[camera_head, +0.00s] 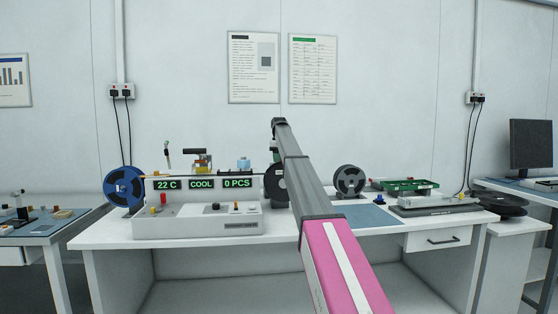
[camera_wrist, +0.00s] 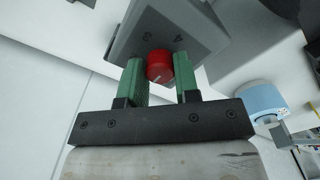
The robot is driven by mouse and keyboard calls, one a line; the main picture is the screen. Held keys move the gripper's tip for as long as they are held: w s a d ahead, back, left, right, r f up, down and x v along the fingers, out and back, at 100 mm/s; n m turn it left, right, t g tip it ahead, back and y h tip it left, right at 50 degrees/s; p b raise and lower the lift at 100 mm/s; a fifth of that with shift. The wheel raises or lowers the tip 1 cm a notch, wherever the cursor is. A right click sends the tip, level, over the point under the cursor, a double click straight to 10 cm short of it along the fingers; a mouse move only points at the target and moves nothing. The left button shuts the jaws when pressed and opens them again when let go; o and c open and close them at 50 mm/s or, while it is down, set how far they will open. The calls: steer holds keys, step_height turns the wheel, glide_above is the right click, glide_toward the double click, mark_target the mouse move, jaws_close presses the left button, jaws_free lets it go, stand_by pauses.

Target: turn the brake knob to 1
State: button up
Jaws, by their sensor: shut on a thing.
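The red brake knob (camera_wrist: 159,70) sits on the face of a grey housing (camera_wrist: 165,22) in the wrist view. Its pale pointer line slants across its near side. Faint figures are marked on the face around it, one looking like a 4 on the right; the others are hard to read. My gripper (camera_wrist: 158,62) has one green finger on each side of the knob and is shut on it. In the head view my arm reaches to the back of the bench, and the knob and fingers cannot be made out there behind it.
The handler (camera_head: 190,222) has displays reading 22 C, COOL and 0 PCS. A blue reel (camera_head: 124,187) stands at its left and a dark reel (camera_head: 277,183) is partly behind my arm.

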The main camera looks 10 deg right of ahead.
stand_by(0.3)
steer(key=o, duration=0.9)
step_height(320, 180, up, 11)
steer(key=shift+f, duration=0.1)
